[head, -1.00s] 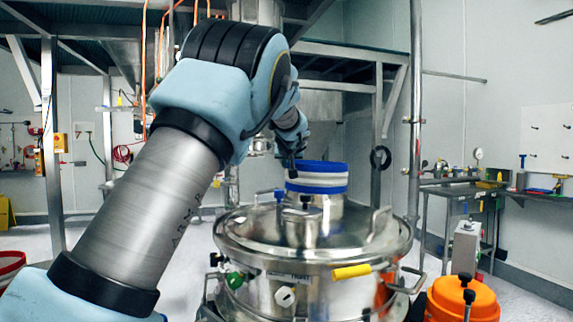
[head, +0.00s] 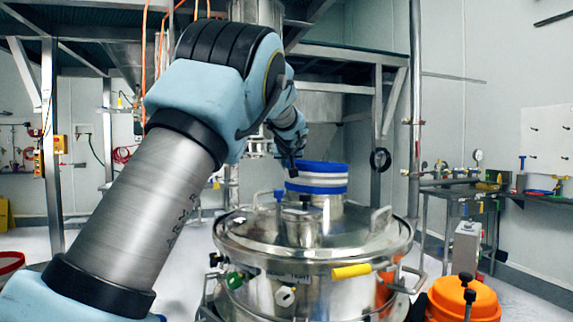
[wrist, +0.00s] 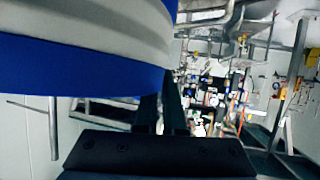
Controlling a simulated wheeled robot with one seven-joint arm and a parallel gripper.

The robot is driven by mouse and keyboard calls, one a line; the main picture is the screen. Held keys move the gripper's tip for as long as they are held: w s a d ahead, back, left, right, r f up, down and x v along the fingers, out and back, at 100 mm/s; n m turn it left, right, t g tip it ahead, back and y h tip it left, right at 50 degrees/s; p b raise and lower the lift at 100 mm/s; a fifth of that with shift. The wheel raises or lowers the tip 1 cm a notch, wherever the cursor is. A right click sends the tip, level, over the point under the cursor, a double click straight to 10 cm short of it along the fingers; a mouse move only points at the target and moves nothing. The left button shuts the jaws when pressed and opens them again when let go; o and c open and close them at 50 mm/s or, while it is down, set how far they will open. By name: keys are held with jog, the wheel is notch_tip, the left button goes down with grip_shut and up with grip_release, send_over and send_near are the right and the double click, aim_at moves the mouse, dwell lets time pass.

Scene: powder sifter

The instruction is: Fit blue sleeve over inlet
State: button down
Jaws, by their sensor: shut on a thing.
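The blue sleeve (head: 317,178) has blue bands above and below a pale middle band. In the head view it sits at the top of the steel inlet neck (head: 328,205) on the sifter lid and looks about level. I cannot tell how far it reaches down over the neck. My gripper (head: 291,172) is at the sleeve's left side, shut on it; the fingertips are small and partly dark here. In the wrist view the sleeve (wrist: 85,62) fills the upper left, close up, with the dark fingers of my gripper (wrist: 172,105) at its edge.
An orange container (head: 462,300) stands at the lower right. A steel post (head: 416,110) rises behind on the right. A side bench (head: 460,185) stands by the right wall.

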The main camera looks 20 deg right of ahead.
jog(key=shift+s+d+r, duration=0.1)
jog(key=shift+r, duration=0.05)
jog(key=shift+f+b, duration=0.35)
jog(key=shift+b, duration=0.25)
jog(key=shift+n+g, duration=0.3)
dwell(0.5)
jog(key=shift+s+d+h, duration=0.15)
jog(key=shift+s+h, duration=0.05)
jog(key=shift+h, duration=0.1)
dwell(0.5)
jog(key=shift+h, duration=0.3)
dwell(0.4)
jog(key=shift+f, duration=0.25)
jog(key=shift+f+b, duration=0.35)
jog(key=shift+b, duration=0.05)
jog(key=shift+w+r, duration=0.1)
jog(key=shift+r, duration=0.45)
dwell(0.4)
